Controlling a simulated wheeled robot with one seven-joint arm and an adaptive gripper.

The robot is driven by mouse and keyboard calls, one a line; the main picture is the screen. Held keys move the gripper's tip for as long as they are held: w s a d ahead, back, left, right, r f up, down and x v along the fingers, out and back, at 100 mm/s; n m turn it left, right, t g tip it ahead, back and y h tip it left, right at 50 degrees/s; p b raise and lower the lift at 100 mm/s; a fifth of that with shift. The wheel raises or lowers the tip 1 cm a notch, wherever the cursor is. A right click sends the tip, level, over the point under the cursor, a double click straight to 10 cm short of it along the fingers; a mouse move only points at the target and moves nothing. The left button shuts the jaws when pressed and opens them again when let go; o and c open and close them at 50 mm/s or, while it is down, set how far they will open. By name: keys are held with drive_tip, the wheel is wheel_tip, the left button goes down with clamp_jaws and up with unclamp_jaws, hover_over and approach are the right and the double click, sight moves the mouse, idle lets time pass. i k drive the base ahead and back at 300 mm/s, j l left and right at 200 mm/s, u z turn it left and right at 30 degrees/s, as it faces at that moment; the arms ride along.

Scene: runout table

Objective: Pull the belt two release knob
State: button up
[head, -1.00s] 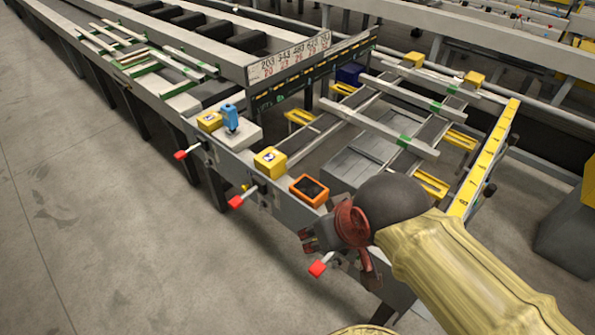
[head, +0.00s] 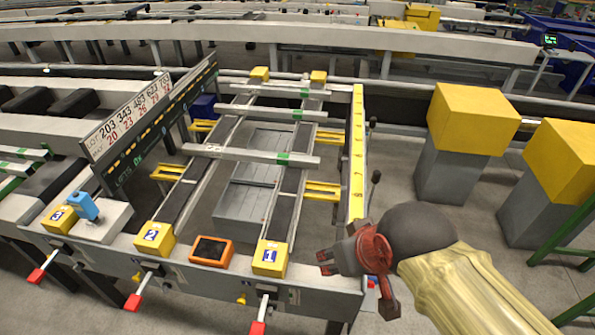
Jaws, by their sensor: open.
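The belt two box (head: 154,240) is a yellow block marked 2 on the front rail of the table. Below it, a small yellow knob (head: 137,277) and a red-ended handle (head: 133,302) on a pale rod stick out of the rail's front face. I cannot tell which of these is the release knob. My gripper (head: 357,285) is open and empty, its dark fingers spread, at the right front corner of the table. It is right of the yellow box marked 1 (head: 270,258), well away from the belt two parts.
An orange-framed panel (head: 210,251) sits between boxes 1 and 2. A red-ended handle (head: 258,327) stands out below box 1. Box 3 (head: 60,219) and a blue device (head: 83,206) are at left. Yellow-topped grey blocks (head: 470,120) stand at right.

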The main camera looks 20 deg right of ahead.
sight(136, 278)
drive_tip(key=u, duration=1.4)
drive_tip(key=i+z, duration=0.45)
drive_tip(key=i, duration=0.1)
